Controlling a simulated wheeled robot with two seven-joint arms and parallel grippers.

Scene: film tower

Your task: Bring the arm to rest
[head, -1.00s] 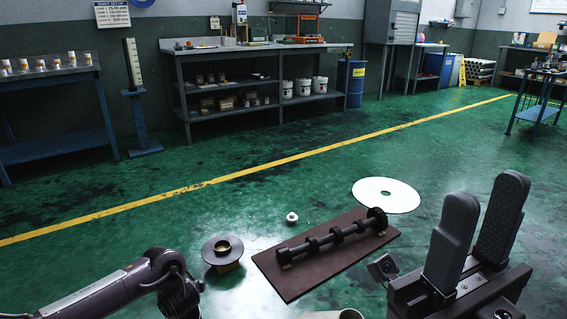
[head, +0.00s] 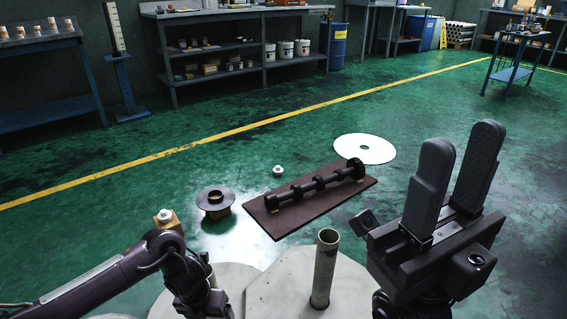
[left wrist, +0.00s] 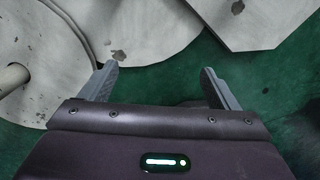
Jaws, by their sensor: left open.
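My right gripper (head: 456,180) stands upright at the right of the head view. Its two grey fingers are apart with nothing between them. My left arm comes in from the lower left of the head view, and its hand is not clearly seen there. In the left wrist view my left gripper (left wrist: 163,85) has its two fingers spread wide. The gap between them is empty, with pale round slabs (left wrist: 130,25) beyond and below the fingertips.
Pale slabs with an upright post (head: 325,268) are close in front. Beyond lie a brown board (head: 350,192) with a dark shaft (head: 315,187), a flanged part (head: 215,200), a small white piece (head: 278,170) and a white disc (head: 364,148). Green floor (head: 440,110) is clear up to the benches.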

